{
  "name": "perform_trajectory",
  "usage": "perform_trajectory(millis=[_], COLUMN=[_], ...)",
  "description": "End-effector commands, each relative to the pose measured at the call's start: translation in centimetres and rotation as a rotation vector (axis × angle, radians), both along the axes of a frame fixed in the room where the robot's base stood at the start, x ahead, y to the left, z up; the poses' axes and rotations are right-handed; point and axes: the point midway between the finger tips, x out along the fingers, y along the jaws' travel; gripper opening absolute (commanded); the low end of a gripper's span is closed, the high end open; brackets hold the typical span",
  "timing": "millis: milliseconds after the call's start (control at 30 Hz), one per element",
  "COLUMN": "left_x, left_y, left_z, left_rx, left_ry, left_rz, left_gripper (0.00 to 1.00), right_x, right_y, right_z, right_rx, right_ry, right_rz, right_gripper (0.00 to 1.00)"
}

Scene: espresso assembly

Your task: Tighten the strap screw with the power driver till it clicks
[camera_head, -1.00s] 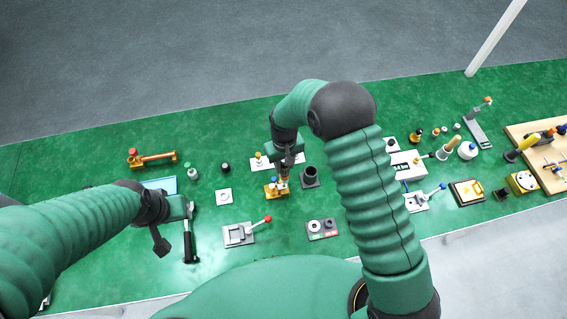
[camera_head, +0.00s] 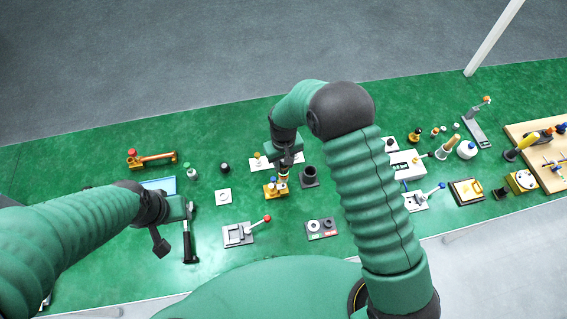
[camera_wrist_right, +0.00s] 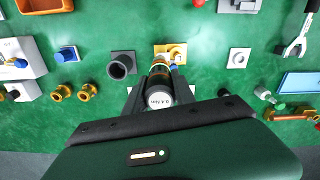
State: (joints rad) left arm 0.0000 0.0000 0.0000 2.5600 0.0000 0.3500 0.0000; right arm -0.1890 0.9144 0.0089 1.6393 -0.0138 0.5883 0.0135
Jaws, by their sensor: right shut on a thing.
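My right gripper (camera_head: 285,162) is shut on the power driver, which stands about upright over the small gold fixture (camera_head: 270,191). In the right wrist view the driver (camera_wrist_right: 160,95) shows a white end marked 0.4 N·m between the fingers of my right gripper (camera_wrist_right: 160,100). The gold fixture (camera_wrist_right: 172,49) lies just beyond it. The strap screw and the driver's tip are hidden, so I cannot tell whether they touch. My left gripper (camera_head: 190,208) is at the left, beside a black-handled tool (camera_head: 189,245); its jaws are too small to read.
A dark cup-like holder (camera_head: 310,178) stands close right of the fixture. A red-knobbed lever clamp (camera_head: 240,234) and a plate with round sockets (camera_head: 322,229) lie nearer me. A white square pad (camera_head: 223,197) is left. Bare green table surrounds them.

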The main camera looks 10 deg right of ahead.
Motion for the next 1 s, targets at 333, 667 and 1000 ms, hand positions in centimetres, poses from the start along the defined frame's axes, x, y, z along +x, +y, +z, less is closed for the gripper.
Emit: perform_trajectory(millis=[333,667,1000], left_x=[0.0,0.0,0.0], left_y=[0.0,0.0,0.0], left_z=[0.1,2.3,4.6], left_rx=[0.0,0.0,0.0], left_ry=[0.0,0.0,0.0], left_rz=[0.0,0.0,0.0], left_gripper=[0.41,0.41,0.41], right_x=[0.0,0.0,-0.1], right_y=[0.1,0.1,0.1], right_z=[0.1,3.1,6.2], right_rx=[0.001,0.002,0.001], right_ry=[-0.002,-0.004,-0.002], right_rz=[-0.001,0.0,0.0], right_gripper=[0.0,0.0,0.0])
